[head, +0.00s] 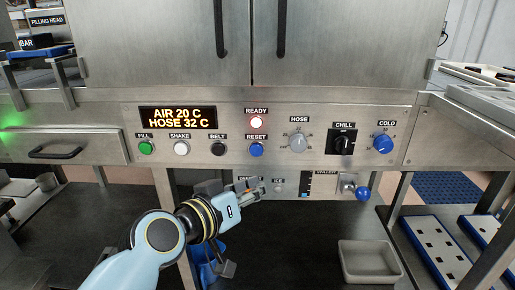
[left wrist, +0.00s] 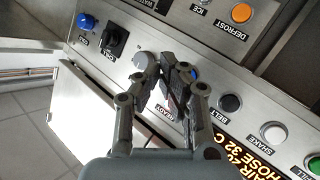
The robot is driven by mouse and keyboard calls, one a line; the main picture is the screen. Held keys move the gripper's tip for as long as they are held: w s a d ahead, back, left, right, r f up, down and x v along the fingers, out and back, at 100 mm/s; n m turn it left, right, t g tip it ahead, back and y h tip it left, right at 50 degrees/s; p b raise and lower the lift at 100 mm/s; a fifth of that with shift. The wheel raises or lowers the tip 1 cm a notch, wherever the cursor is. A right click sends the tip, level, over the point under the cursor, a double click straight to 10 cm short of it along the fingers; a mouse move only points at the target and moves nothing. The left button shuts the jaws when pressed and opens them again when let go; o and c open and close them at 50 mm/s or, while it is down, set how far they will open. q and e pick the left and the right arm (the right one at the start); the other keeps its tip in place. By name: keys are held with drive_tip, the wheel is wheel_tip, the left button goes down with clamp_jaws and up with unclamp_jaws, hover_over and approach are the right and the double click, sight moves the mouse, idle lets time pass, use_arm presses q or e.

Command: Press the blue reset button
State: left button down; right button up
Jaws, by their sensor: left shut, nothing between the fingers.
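The blue reset button (head: 256,150) sits on the steel control panel under the label RESET, below the lit READY lamp (head: 256,123). My left gripper (head: 260,190) is shut and empty, in front of the panel and lower in the picture than the button. In the left wrist view my left gripper (left wrist: 166,62) points at the panel. A blue bit of the reset button (left wrist: 194,73) shows beside its fingers, mostly hidden by them. I cannot tell any contact from these frames. My right gripper is not in view.
Green FILL (head: 146,148), white SHAKE (head: 181,148) and black BELT (head: 218,148) buttons stand left of reset. HOSE (head: 299,142), CHILL (head: 342,141) and COLD (head: 383,144) knobs are to the right. A blue-ended lever (head: 362,194) and grey tray (head: 370,262) are below.

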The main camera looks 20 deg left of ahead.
sight(256, 150)
use_arm(q)
drive_tip(key=shift+w+a+f, duration=0.1)
drive_tip(key=shift+w, duration=0.05)
drive_tip(key=w, duration=0.2)
drive_tip(key=w+a+b, duration=0.1)
drive_tip(key=w, duration=0.2)
drive_tip(key=w+a, duration=0.1)
drive_tip(key=w, duration=0.2)
drive_tip(key=shift+w+a, duration=0.1)
drive_tip(key=shift+a, duration=0.1)
idle(0.7)
drive_tip(key=shift+w, duration=0.1)
idle(0.6)
drive_tip(key=shift+w+a, duration=0.1)
drive_tip(key=shift+w, duration=0.2)
